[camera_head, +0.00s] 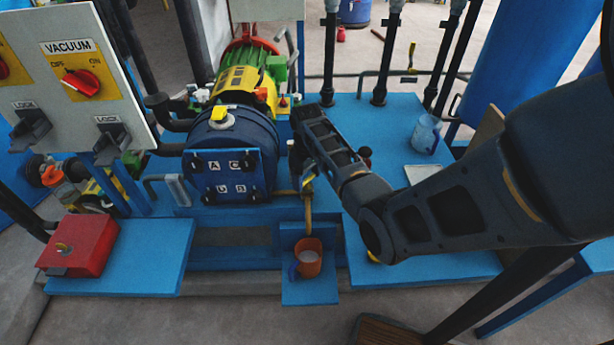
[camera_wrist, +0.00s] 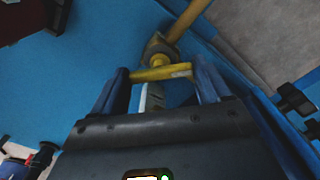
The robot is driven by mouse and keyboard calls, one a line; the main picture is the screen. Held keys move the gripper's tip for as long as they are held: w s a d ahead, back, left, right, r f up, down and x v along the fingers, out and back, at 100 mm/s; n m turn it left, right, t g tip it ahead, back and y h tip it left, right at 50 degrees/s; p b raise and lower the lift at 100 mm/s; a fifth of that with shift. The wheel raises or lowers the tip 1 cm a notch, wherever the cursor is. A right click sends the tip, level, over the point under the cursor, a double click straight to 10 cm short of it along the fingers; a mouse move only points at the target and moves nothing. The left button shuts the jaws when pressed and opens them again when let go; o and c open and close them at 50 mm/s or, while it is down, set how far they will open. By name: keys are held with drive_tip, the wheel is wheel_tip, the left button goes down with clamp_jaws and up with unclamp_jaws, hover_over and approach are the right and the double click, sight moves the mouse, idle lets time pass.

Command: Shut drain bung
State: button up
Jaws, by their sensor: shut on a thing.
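The drain bung shows in the wrist view as a yellow crossbar handle (camera_wrist: 162,73) on a brass-coloured fitting (camera_wrist: 158,47) with a pipe running up and right. My gripper (camera_wrist: 163,80) has one dark blue finger at each end of the crossbar and is shut on it. In the head view my arm reaches in from the right to the blue vessel's (camera_head: 231,140) right side. A brass drain pipe (camera_head: 308,217) comes down there above an orange cup (camera_head: 308,257). My fingertips and most of the bung are hard to make out in the head view.
The vessel's lettered front (camera_head: 228,176) is left of my gripper. A grey control panel (camera_head: 85,80) with a red vacuum knob and a red box (camera_head: 78,246) stand farther left. A blue jar (camera_head: 425,134) and upright black pipes (camera_head: 384,50) are at the back right.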

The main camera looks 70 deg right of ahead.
sight(307, 180)
drive_tip(key=shift+r+m+p, duration=0.1)
drive_tip(key=shift+m+p, duration=0.2)
drive_tip(key=shift+m, duration=0.1)
drive_tip(key=m+p, duration=0.1)
drive_tip(key=m, duration=0.1)
drive_tip(key=shift+m, duration=0.4)
drive_tip(key=m+p, duration=0.2)
drive_tip(key=m, duration=0.3)
drive_tip(key=shift+m, duration=0.3)
drive_tip(key=o, duration=1)
wheel_tip(307, 180, up, 8)
drive_tip(key=shift+f, duration=0.2)
